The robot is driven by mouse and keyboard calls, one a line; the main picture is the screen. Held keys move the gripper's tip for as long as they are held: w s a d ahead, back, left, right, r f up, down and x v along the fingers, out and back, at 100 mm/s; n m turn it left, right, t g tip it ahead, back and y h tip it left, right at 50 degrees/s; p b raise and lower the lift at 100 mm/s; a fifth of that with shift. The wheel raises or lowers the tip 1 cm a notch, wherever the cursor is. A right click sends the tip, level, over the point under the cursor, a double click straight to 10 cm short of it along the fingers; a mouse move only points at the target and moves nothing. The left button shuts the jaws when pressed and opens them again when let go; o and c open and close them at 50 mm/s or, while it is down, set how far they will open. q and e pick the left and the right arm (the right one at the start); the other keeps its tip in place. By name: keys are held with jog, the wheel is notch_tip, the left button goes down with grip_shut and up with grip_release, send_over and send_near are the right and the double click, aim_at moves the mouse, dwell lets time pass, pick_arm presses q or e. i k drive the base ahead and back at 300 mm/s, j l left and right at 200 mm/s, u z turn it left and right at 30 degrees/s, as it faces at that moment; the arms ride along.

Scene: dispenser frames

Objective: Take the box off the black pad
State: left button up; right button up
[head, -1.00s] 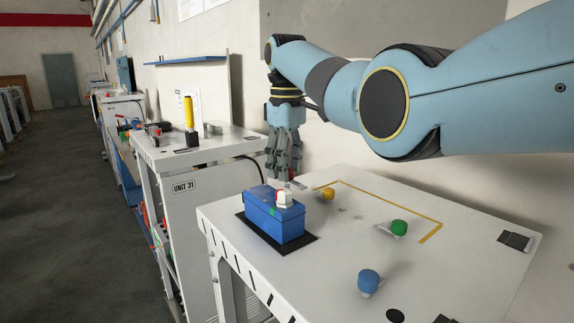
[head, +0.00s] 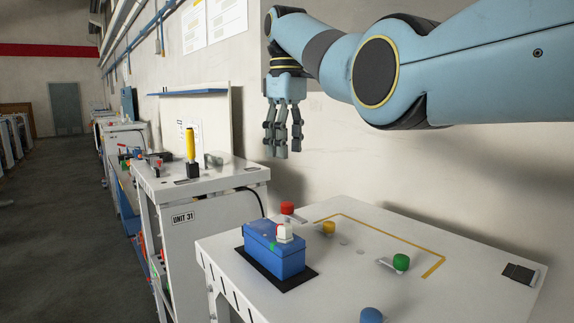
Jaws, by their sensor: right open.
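My right gripper (head: 280,148) hangs above and behind the box, fingers pointing down and apart. It is open and empty, clear of the box and the table. My left gripper is not in view.
A red knob (head: 287,208), a yellow knob (head: 329,228), a green knob (head: 401,262) and a blue knob (head: 371,315) stand on the table (head: 330,290). A neighbouring unit (head: 210,225) with a yellow-handled tool (head: 191,147) stands to the left.

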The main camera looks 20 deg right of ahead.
aim_at(285, 258)
jog(key=k+j, duration=0.65)
jog(key=k, duration=0.25)
